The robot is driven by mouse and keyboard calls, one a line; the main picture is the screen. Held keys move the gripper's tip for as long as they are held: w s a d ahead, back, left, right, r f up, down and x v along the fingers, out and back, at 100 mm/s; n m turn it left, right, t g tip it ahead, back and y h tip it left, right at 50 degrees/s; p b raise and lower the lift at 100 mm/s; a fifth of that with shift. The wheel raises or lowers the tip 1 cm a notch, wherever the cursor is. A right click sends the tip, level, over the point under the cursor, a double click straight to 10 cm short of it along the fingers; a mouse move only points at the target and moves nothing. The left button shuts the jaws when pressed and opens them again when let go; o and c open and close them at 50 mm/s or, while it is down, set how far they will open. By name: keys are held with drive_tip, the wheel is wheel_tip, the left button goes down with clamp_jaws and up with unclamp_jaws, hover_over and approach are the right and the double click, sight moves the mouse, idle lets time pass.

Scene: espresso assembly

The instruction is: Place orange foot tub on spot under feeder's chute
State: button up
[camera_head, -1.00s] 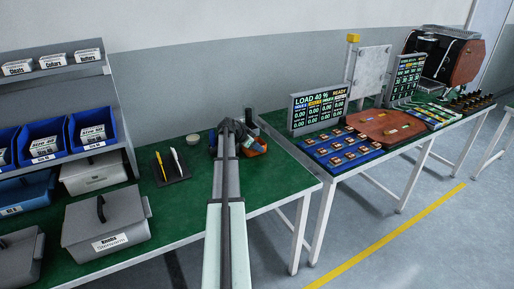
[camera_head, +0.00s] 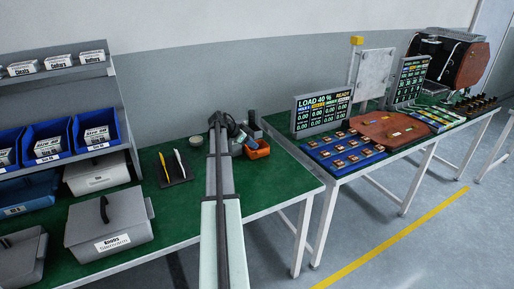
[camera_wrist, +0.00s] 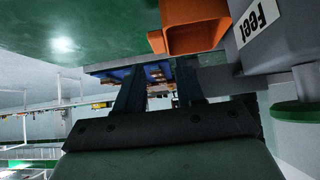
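The orange foot tub (camera_head: 257,149) stands on the green table near its right end, close to a grey feeder (camera_head: 249,120). In the wrist view, which is upside down, the orange tub (camera_wrist: 203,22) is beside the grey body with the "Feet" label (camera_wrist: 262,22). My gripper (camera_wrist: 160,88) is open, with its two fingers apart and only background between them. It is clear of the tub. In the head view my arm hides part of the area left of the tub, and the chute and spot cannot be made out.
A black mat (camera_head: 174,168) with two pen-like tools and a round roll (camera_head: 196,140) lie left of my arm. A grey lidded bin (camera_head: 108,222) and shelves of blue bins (camera_head: 95,132) stand further left. The second table (camera_head: 420,138) with a display (camera_head: 322,112) is at right.

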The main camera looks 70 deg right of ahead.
drive_tip(key=shift+v, duration=2.55)
